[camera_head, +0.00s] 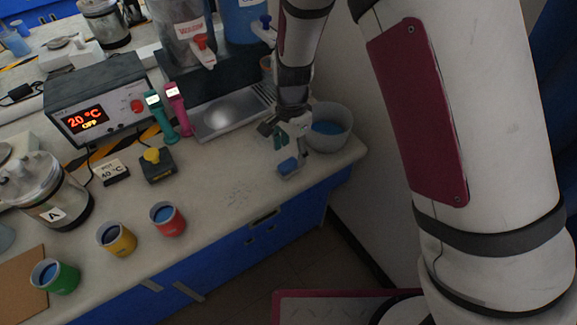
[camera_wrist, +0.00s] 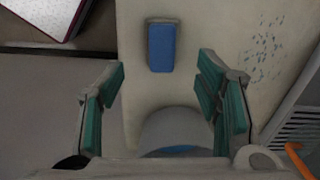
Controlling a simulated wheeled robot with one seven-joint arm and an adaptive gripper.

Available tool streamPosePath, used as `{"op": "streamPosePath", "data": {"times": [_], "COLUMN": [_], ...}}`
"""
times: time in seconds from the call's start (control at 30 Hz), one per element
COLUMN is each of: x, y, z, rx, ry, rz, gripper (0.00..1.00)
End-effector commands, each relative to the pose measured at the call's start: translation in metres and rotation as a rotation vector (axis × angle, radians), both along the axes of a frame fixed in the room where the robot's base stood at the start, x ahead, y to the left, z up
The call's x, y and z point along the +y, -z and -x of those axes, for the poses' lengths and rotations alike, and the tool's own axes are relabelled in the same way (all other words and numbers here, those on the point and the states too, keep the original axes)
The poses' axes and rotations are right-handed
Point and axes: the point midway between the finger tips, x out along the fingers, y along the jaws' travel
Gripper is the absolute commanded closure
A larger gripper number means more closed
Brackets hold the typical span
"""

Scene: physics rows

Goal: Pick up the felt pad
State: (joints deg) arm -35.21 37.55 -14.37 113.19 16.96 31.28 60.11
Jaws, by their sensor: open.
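The felt pad (camera_head: 288,166) is a small block with a blue top and grey edges. It lies on the bench near the front edge, at the right end. In the wrist view the felt pad (camera_wrist: 161,48) lies upper middle, beyond the fingertips and roughly in line with the gap between them. My gripper (camera_head: 287,142) is above the bench, just behind the pad in the head view. Its green-padded fingers (camera_wrist: 162,85) are spread apart with nothing between them. I see no contact with the pad.
A grey bowl with blue inside (camera_head: 330,127) stands close to the right of my gripper. A metal drip tray (camera_head: 226,117) and two dispensers are behind. Red (camera_head: 168,220), yellow (camera_head: 117,239) and green (camera_head: 55,277) cups stand left. The bench around the pad's left is clear.

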Motion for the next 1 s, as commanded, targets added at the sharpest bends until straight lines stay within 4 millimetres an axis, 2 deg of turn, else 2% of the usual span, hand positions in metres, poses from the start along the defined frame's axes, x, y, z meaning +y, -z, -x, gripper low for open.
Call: {"op": "streamPosePath", "data": {"times": [0.17, 0.5, 0.8, 0.83, 1.0], "x": [0.0, 0.003, 0.003, 0.003, 0.003], "y": [0.011, 0.054, 0.059, 0.059, 0.059], "z": [0.0, 0.0, -0.001, -0.001, -0.001], "rx": [0.0, 0.001, -0.001, -0.001, -0.001], "ry": [0.0, 0.0, -0.001, -0.001, -0.001], "rz": [0.0, 0.001, -0.001, -0.001, -0.001], "gripper": [0.42, 0.42, 0.42, 0.44, 0.82]}}
